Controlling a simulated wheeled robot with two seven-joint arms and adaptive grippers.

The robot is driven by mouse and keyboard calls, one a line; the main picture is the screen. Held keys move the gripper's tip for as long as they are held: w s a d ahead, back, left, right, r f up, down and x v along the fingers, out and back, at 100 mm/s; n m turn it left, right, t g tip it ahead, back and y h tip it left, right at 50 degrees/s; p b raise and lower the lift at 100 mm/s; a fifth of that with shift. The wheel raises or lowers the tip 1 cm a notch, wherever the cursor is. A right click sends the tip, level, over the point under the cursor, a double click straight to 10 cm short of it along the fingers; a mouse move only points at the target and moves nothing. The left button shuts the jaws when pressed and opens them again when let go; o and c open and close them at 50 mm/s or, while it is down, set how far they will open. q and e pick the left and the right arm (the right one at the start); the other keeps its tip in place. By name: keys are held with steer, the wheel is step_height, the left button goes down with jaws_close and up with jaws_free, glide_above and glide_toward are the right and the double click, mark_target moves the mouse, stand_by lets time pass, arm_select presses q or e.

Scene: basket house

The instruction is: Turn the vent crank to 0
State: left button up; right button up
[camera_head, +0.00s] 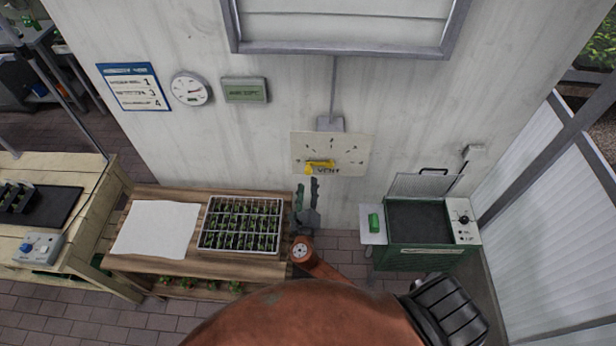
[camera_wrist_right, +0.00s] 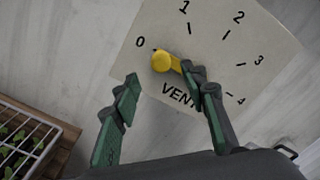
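The yellow vent crank (camera_head: 320,163) is on a pale dial plate (camera_head: 346,150) marked VENT on the wall. In the right wrist view, the crank's round yellow knob (camera_wrist_right: 162,61) lies close to the 0 mark, and its arm points roughly toward 0. The numbers 0 to 4 run around the plate (camera_wrist_right: 215,50). My right gripper (camera_head: 308,187) is just below the crank. In the wrist view its fingers (camera_wrist_right: 168,88) are apart; the right finger overlaps the crank's arm and hides its hub end. Contact cannot be told. My left gripper is not in view.
A wooden bench with a seedling tray (camera_head: 240,254) and a white sheet (camera_head: 157,229) stands below left. A green box (camera_head: 425,258) with a raised lid stands right. A sign (camera_head: 134,87), a clock (camera_head: 190,89) and a small display (camera_head: 245,90) hang on the wall.

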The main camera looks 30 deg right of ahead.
steer(key=shift+v, duration=2.3)
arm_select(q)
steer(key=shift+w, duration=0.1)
